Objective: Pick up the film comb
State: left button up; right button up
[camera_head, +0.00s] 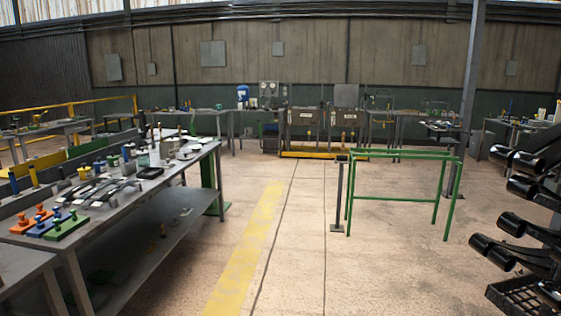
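I cannot pick out the film comb for sure. The grey workbench (190,168) on the left holds many small tools and parts, too small to tell one by one. Among them are orange, blue and green blocks with knobs (47,223) near its front end, curved grey metal pieces (103,192) behind them, and a black tray (150,173). Neither of my grippers shows in the head view.
A green tube frame (401,155) and a thin dark post (338,195) stand right of centre. A rack with black curved parts (518,224) is at the right edge. The floor between, with a yellow stripe (245,250), is clear. More benches line the back wall.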

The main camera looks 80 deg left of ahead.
aim_at(61, 169)
jog(key=u, duration=4.4)
